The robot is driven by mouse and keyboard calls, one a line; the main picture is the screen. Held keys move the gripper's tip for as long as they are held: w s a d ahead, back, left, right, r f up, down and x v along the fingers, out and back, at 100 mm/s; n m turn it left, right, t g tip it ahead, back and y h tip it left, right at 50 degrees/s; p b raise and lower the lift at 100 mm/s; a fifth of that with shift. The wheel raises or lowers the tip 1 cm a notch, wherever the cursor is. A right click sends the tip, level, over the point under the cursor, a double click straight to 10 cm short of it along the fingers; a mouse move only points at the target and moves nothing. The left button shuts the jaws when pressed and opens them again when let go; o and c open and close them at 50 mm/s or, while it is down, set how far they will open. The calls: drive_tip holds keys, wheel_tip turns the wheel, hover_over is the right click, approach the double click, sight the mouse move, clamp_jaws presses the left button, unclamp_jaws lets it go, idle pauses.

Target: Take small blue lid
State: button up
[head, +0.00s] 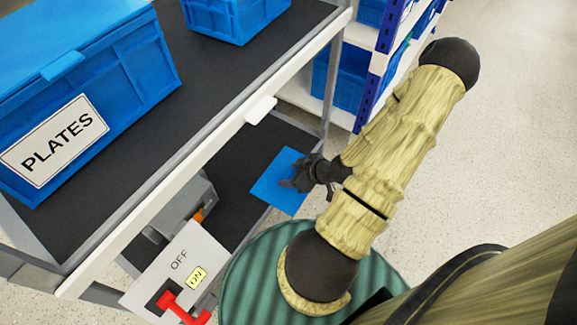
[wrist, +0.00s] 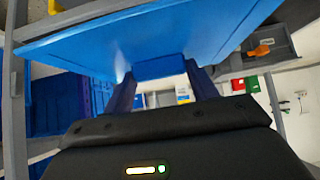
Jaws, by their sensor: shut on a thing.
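The small blue lid (head: 275,188) is a flat blue square at the lower shelf level of the rack in the head view. My gripper (head: 298,180) is at its right side and is shut on it. In the wrist view the lid (wrist: 150,40) spans the top of the picture, and my gripper's two fingers (wrist: 160,78) close on a small blue tab on its edge. The head view does not make clear whether the lid touches the shelf.
A large blue crate marked PLATES (head: 95,75) and another blue crate (head: 235,18) stand on the upper shelf. A panel with OFF and ON labels and a red switch handle (head: 180,308) is at the lower left. A grey bin (head: 185,215) sits left of the lid. Open floor lies right.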

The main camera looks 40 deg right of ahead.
sight(295, 191)
drive_tip(key=shift+s+a+r+p, duration=0.1)
drive_tip(key=shift+s+r+p, duration=0.1)
drive_tip(key=shift+s+p, duration=0.65)
drive_tip(key=shift+s+f+p, duration=0.2)
drive_tip(key=shift+s+p, duration=0.6)
drive_tip(key=shift+s, duration=0.35)
drive_tip(key=shift+s+r+p, duration=0.15)
drive_tip(key=shift+s+p, duration=0.9)
drive_tip(key=shift+s, duration=0.4)
drive_tip(key=s+p, duration=0.1)
drive_tip(key=s, duration=0.4)
